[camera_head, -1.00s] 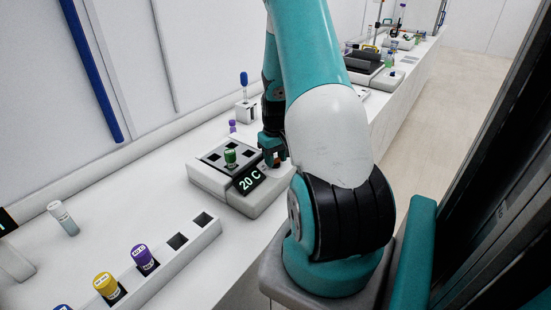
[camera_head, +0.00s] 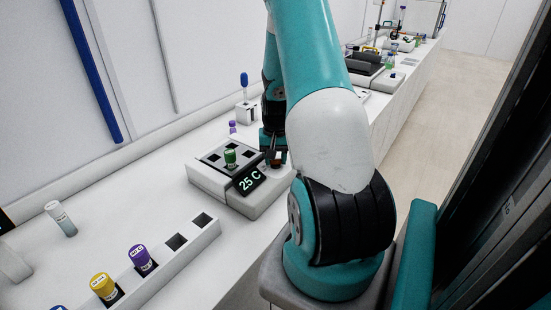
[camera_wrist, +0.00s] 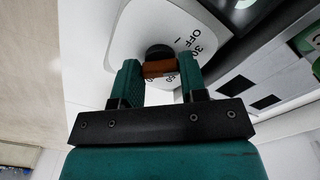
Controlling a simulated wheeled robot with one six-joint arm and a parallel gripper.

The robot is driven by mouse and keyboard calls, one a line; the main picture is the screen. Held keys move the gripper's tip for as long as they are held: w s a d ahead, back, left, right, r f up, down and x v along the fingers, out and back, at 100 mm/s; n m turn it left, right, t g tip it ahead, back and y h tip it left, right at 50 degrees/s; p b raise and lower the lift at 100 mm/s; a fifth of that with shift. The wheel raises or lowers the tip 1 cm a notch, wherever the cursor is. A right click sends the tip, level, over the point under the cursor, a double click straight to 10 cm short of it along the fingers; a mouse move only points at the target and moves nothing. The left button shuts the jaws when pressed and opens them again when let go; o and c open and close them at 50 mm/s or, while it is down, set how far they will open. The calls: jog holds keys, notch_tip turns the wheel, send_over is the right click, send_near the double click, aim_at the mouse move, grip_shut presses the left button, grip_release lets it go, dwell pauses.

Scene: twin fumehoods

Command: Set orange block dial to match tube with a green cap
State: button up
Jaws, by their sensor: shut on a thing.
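The block heater (camera_head: 215,190) stands on the bench with a lit display (camera_head: 249,181) reading 25 C. A green-capped tube (camera_head: 230,157) sits in one of its wells; its label cannot be read here. My gripper (camera_head: 274,161) is over the dial at the block's right end. In the wrist view my gripper (camera_wrist: 160,75) is shut on the orange dial (camera_wrist: 160,68), one finger on each side. The white dial plate (camera_wrist: 150,25) around it shows OFF, 30 and 60 marks, with other marks partly hidden by the fingers.
A long rack (camera_head: 165,262) at the front holds a purple-capped tube (camera_head: 141,257) and a yellow-capped tube (camera_head: 104,286). A white-capped tube (camera_head: 61,218) stands at left. A small stand (camera_head: 246,111) holds a blue-topped item behind the block.

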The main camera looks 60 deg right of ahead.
dwell(0.3)
jog(key=o, duration=0.9)
jog(key=shift+o, duration=0.2)
notch_tip(320, 180, up, 18)
jog(key=b, duration=0.2)
jog(key=shift+f+b, duration=0.25)
jog(key=shift+b, duration=0.15)
jog(key=w+a+r+n, duration=0.1)
jog(key=w+a+n, duration=0.15)
jog(key=a, duration=0.65)
jog(key=w+a+r+n+t+y, duration=0.1)
jog(key=a+n, duration=0.2)
jog(key=a, duration=0.5)
jog(key=w+a+r+n, duration=0.1)
jog(key=a+n, duration=0.2)
jog(key=a, duration=0.6)
jog(key=s+a+n+y, duration=0.1)
jog(key=s+a+n, duration=0.4)
jog(key=a, duration=0.5)
jog(key=s+a+n+g+y, duration=0.1)
jog(key=s+a+n+y, duration=0.1)
jog(key=s+a+n, duration=0.3)
jog(key=s+a, duration=0.4)
jog(key=a, duration=0.1)
jog(key=shift+s+r, duration=0.15)
